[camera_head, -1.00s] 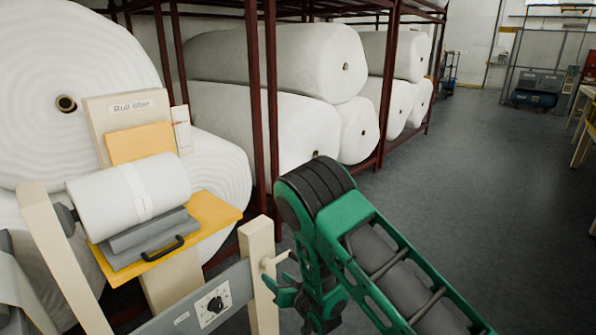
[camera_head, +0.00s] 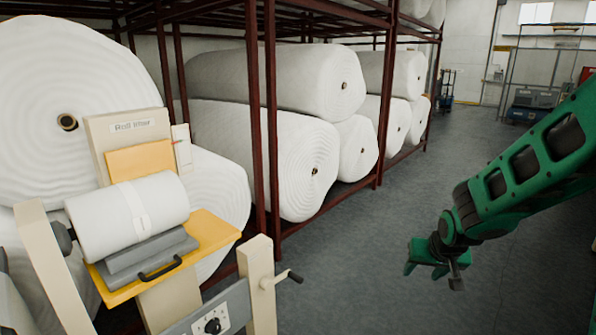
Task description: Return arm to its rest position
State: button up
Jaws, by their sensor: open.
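My green arm comes in from the right edge of the head view. My gripper (camera_head: 432,272) hangs at its end over the grey floor, right of the roll lifter, open and with nothing seen between its fingers. The roll lifter (camera_head: 256,292) stands at the lower left, with a beige frame, a crank handle and a dial. A small white roll (camera_head: 128,212) with a band around it lies on the lifter, above a grey block with a black handle on a yellow plate (camera_head: 213,232). My gripper is apart from all of these.
A dark red rack (camera_head: 270,130) holds several large white wadding rolls (camera_head: 275,80). A very large roll (camera_head: 60,75) stands at the left. The floor (camera_head: 400,205) between the lifter and my arm is clear. A blue machine (camera_head: 530,105) stands far back right.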

jog(key=s+d+r+m+g, duration=0.1)
jog(key=s+d+r+g, duration=0.2)
jog(key=s, duration=0.5)
jog(key=s+d+r+m, duration=0.1)
jog(key=s+d+r, duration=0.1)
jog(key=s+d, duration=0.4)
jog(key=s+a+r+m+g+y, duration=0.1)
jog(key=s+r+g, duration=0.2)
jog(key=s, duration=1.6)
jog(key=shift+s+r+m, duration=0.15)
jog(key=shift+r+m, duration=0.1)
jog(key=shift+m, duration=0.15)
